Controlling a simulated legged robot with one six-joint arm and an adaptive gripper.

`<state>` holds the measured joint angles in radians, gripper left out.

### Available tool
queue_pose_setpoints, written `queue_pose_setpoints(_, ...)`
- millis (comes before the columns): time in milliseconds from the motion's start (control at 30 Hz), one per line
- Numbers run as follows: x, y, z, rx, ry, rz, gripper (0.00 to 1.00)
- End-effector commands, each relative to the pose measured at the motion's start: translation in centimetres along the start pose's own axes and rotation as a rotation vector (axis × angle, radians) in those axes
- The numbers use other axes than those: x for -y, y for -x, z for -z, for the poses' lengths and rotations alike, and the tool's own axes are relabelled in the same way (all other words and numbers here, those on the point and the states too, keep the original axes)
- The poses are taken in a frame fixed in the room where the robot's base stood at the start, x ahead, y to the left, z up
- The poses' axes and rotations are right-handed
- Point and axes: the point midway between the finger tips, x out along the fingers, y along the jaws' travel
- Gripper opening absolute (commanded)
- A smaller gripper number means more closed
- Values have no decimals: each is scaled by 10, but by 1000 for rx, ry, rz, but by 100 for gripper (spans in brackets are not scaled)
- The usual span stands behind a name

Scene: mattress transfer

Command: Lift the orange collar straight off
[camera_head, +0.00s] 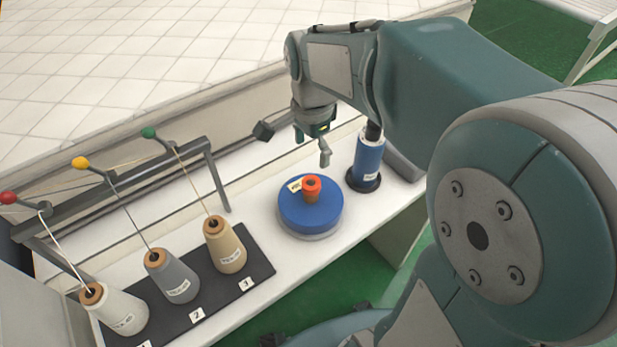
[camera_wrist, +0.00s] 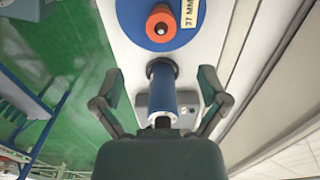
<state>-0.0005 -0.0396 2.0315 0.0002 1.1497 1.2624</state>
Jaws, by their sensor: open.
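The orange collar (camera_head: 312,187) sits at the middle of a round blue disc (camera_head: 300,215), around a dark centre post. In the wrist view the collar (camera_wrist: 161,21) is at the top, ahead of the fingertips and apart from them. My gripper (camera_head: 295,145) is open and empty above and behind the disc in the head view. In the wrist view its two fingers (camera_wrist: 158,87) are spread wide on either side of a blue cylinder (camera_wrist: 162,95), with no visible contact.
The blue cylinder (camera_head: 367,160) stands on a dark base right of the disc. Several thread cones, including a tan one (camera_head: 224,245), stand on a black numbered mat (camera_head: 258,267) at left, below a grey rail (camera_head: 110,190). A tag (camera_head: 295,185) lies beside the collar.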

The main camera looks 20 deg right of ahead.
Motion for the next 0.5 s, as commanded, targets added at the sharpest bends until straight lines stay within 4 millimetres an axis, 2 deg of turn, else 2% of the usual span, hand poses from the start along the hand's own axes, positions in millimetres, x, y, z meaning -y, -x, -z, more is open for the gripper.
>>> queue_pose_setpoints(200, 0, -37, 0, 1, 3, -5, 93)
queue_pose_setpoints(367, 0, -48, 0, 1, 4, -2, 93)
queue_pose_setpoints(500, 2, -68, 3, 1, 4, -5, 93)
